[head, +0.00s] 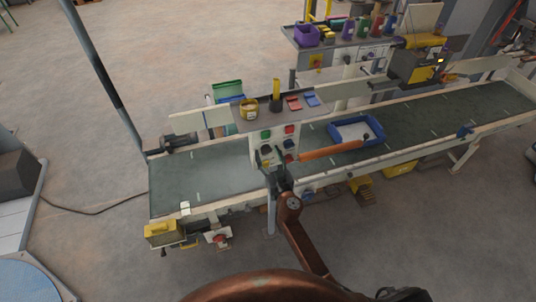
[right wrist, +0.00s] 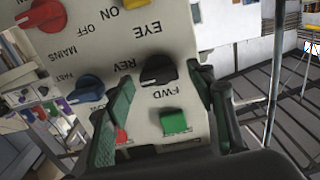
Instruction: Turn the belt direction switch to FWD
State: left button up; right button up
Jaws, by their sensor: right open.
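The belt direction switch (right wrist: 158,70) is a black knob on a pale control panel (head: 262,154), with REV and FWD printed beside it. The right wrist view shows the lettering upside down. I cannot clearly tell which word the knob points at. My right gripper (right wrist: 162,80) is open, with its green-padded fingers on either side of the knob. I cannot tell whether they touch it. In the head view my right gripper (head: 282,178) is at the lower part of the panel and hides some of it. My left gripper is not in view.
Close by on the panel are a blue knob (right wrist: 85,90), a green button (right wrist: 173,120), a red button (right wrist: 122,137), a yellow knob (right wrist: 134,3) and a red knob (right wrist: 45,15). A green belt (head: 200,176) runs behind; a blue tray (head: 374,124) sits on it.

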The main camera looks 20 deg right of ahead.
jog(key=shift+w, duration=0.1)
jog(key=shift+c, duration=0.5)
jog(key=c, duration=1.1)
jog(key=shift+o, duration=0.2)
jog(key=shift+n, duration=0.4)
jog(key=n+b, duration=0.1)
jog(key=n, duration=0.2)
jog(key=shift+a+f+n, duration=0.1)
jog(key=shift+n, duration=0.2)
jog(key=n, duration=0.4)
jog(key=shift+n, duration=0.3)
jog(key=n, duration=0.4)
jog(key=shift+a+f+n+b, duration=0.1)
jog(key=shift+n+b, duration=0.2)
jog(key=shift+b, duration=0.1)
jog(key=shift+n, duration=2.2)
jog(key=shift+f, duration=0.1)
